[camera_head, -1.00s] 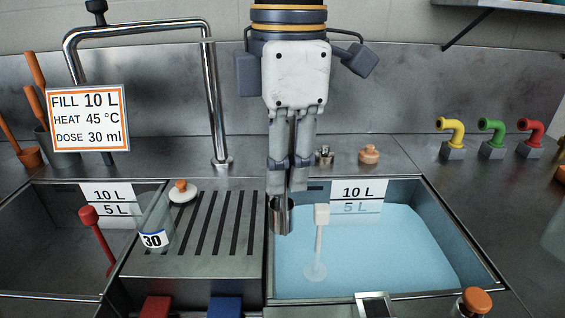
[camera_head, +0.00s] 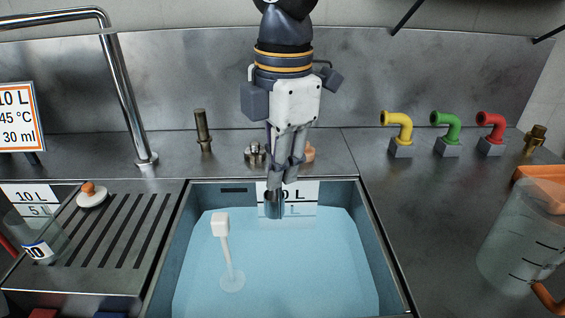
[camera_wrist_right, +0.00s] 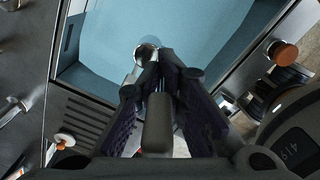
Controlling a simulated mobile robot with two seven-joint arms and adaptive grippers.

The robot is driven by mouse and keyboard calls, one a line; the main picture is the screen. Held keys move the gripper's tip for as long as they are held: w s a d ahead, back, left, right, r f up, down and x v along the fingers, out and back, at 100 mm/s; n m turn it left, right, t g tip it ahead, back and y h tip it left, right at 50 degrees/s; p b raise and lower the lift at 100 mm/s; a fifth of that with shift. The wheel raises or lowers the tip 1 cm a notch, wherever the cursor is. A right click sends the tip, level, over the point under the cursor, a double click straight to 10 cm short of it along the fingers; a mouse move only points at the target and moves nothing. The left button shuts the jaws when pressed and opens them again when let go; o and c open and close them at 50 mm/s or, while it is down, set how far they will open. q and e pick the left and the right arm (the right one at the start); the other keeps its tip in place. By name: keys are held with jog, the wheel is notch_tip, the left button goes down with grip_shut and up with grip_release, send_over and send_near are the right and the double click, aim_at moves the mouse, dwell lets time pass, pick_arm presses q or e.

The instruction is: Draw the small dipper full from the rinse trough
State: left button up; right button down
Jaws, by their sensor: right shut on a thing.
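The rinse trough (camera_head: 372,235) is the right-hand basin, holding light blue water (camera_head: 300,265). My right gripper (camera_head: 280,178) is shut on the small dipper (camera_head: 274,206), a small metal cup hanging below the fingers. The dipper is over the far part of the trough, in front of the white level label (camera_head: 303,193). I cannot tell whether its cup touches the water. In the right wrist view, the dipper's round metal cup (camera_wrist_right: 147,51) shows beyond the gripper (camera_wrist_right: 163,65), against the water. The cup's inside cannot be made out. My left gripper is not in view.
A white upright piece (camera_head: 222,226) stands in the water at left. A slotted drainboard (camera_head: 125,230) lies left of the trough. Yellow, green and red taps (camera_head: 447,125) stand behind the right counter. A clear jug (camera_head: 520,250) stands at far right.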

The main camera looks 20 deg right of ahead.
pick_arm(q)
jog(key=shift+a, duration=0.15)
pick_arm(e)
jog(key=shift+a, duration=0.2)
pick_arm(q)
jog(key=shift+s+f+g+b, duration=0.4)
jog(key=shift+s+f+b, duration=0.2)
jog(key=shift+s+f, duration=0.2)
pick_arm(e)
notch_tip(320, 180, down, 19)
jog(key=shift+r, duration=0.15)
dwell(1.3)
jog(key=shift+d, duration=0.1)
jog(key=shift+r, duration=0.1)
dwell(1.1)
